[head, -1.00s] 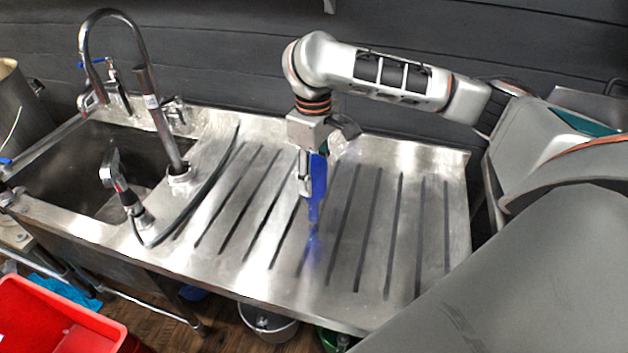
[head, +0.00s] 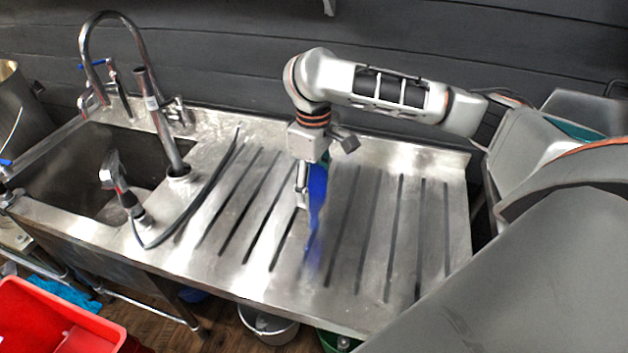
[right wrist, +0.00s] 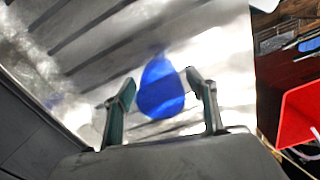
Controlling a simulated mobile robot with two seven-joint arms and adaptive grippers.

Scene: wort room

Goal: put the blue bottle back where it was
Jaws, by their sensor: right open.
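The blue bottle (head: 317,190) is upright on the ribbed steel drainboard (head: 420,300), near its middle. A blurred blue reflection meets its lower end, so the exact base line is hard to tell. My right gripper (head: 302,197) reaches down from above, with a finger just left of the bottle and partly over it. In the right wrist view the bottle (right wrist: 160,92) lies between the two spread fingers of the open right gripper (right wrist: 160,84), with gaps at both sides. My left gripper is in neither view.
A sink basin (head: 75,165) with a tall faucet (head: 150,95) and a hose sprayer (head: 118,185) is at left. A red bin (head: 50,325) and a metal bucket (head: 268,325) are below the front edge. The drainboard's right side is clear.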

